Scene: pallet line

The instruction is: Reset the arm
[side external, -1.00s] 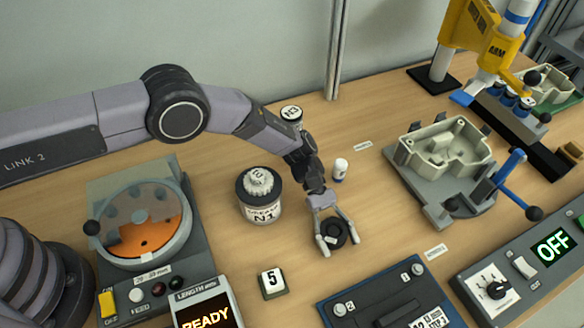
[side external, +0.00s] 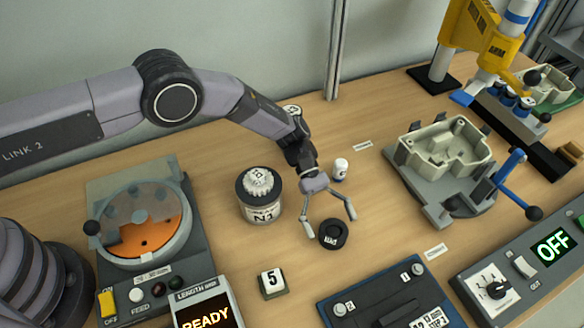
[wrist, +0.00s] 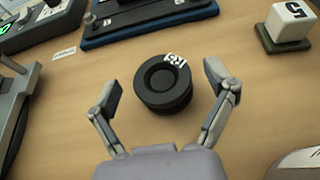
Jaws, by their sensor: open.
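My gripper (side external: 330,228) is open and empty, above the table beside a black round part (side external: 333,234). In the wrist view my gripper (wrist: 168,85) has its two fingers spread wide on either side of the black part (wrist: 163,84), with gaps on both sides. The part is a short ringed cylinder with a white label on its top edge, resting on the table. My arm reaches in from the left in the side view.
A labelled pot with a white cap (side external: 260,195) and a small white bottle (side external: 340,169) stand near my gripper. A number 5 block (side external: 272,281), a blue-black box (side external: 385,297), a grey fixture (side external: 445,165) and an orange-disc machine (side external: 140,225) surround it.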

